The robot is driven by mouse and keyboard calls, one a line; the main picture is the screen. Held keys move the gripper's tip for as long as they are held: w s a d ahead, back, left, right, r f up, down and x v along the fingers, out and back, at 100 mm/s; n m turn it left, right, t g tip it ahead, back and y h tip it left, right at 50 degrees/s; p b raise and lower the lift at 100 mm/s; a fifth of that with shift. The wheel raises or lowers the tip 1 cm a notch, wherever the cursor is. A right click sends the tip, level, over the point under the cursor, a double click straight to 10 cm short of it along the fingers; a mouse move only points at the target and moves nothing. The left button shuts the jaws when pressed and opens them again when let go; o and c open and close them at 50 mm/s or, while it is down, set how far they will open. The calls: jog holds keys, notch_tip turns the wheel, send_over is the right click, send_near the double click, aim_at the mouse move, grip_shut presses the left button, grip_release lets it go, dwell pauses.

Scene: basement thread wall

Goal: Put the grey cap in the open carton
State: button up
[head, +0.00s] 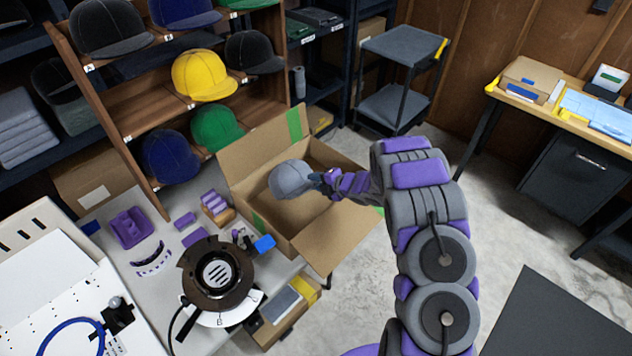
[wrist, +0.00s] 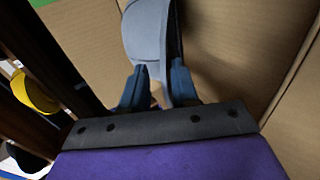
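The grey cap (head: 290,179) is held at the opening of the open carton (head: 345,162) in the head view. My gripper (head: 322,181) is at the cap's right side. In the wrist view the cap (wrist: 147,35) sits between the two blue fingers of my gripper (wrist: 160,85), which pinch its edge. The carton's brown cardboard (wrist: 235,50) fills the area behind the cap. The carton's flaps are spread open. I cannot tell whether the cap touches the carton's inside.
A wooden shelf with several caps, one a yellow cap (head: 203,75), stands left of the carton. A cluttered grey table (head: 165,285) lies at the front left. A dark cart (head: 400,70) stands behind.

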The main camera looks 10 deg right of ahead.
jog(key=shift+o, duration=0.9)
jog(key=shift+d, duration=0.25)
jog(key=shift+s, duration=0.1)
jog(key=p+v, duration=0.2)
jog(key=v, duration=1.5)
jog(key=shift+p, duration=0.4)
jog(key=shift+r, duration=0.1)
jog(key=shift+d, duration=0.1)
